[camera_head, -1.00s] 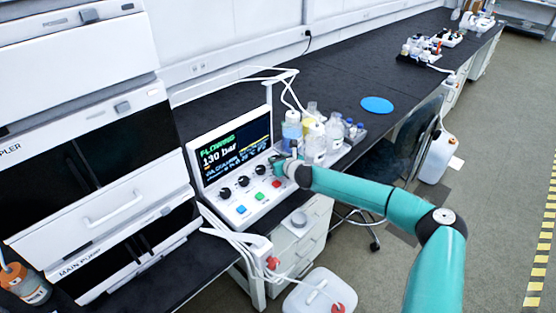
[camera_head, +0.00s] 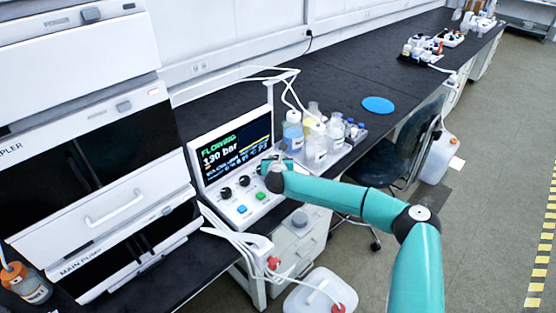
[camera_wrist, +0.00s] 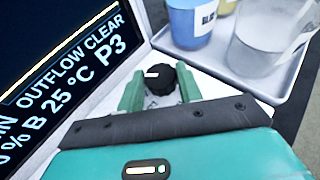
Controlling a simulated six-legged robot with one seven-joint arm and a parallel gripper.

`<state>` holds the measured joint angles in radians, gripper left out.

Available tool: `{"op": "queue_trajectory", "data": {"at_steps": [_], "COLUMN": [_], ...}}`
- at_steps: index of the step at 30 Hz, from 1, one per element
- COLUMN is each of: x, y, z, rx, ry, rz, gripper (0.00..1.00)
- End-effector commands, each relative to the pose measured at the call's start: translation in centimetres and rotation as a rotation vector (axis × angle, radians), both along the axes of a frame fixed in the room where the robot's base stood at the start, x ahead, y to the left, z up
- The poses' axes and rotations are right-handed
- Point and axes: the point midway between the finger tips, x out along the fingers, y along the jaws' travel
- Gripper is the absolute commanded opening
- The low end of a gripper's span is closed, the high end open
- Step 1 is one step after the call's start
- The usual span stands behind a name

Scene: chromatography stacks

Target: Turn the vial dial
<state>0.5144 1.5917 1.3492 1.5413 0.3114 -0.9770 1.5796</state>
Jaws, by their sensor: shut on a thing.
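The control box (camera_head: 207,199) stands on the bench in the head view, with a lit screen (camera_head: 232,150) reading "FLOWING 130 bar". Two black dials, a left one (camera_head: 225,194) and a middle one (camera_head: 244,181), show on its sloped face. My gripper (camera_head: 267,164) is over the right end of this face, hiding the third dial and the red button there. In the wrist view, a black dial (camera_wrist: 160,79) with a short white mark at its upper left sits between the teal fingers of my gripper (camera_wrist: 159,88), which is shut on it. The screen edge (camera_wrist: 70,60) beside it reads "OUTFLOW CLEAR" and "P3".
White instrument stacks (camera_head: 110,195) stand left. A tube rises above the box.

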Motion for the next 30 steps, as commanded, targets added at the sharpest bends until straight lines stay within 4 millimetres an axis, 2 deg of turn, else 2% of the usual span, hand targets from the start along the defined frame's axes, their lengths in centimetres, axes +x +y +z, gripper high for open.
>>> {"op": "queue_trajectory", "data": {"at_steps": [12, 27, 28, 30], "x": [0.1, 0.1, 0.1, 0.1], "y": [0.35, 0.34, 0.34, 0.33], "z": [0.1, 0.1, 0.1, 0.09], "rx": [0.0, 0.001, 0.001, 0.001], "ry": [-0.002, -0.001, -0.001, -0.001], "rz": [-0.205, -0.231, -0.23, -0.231], "gripper": [0.13, 0.13, 0.37, 0.51]}}
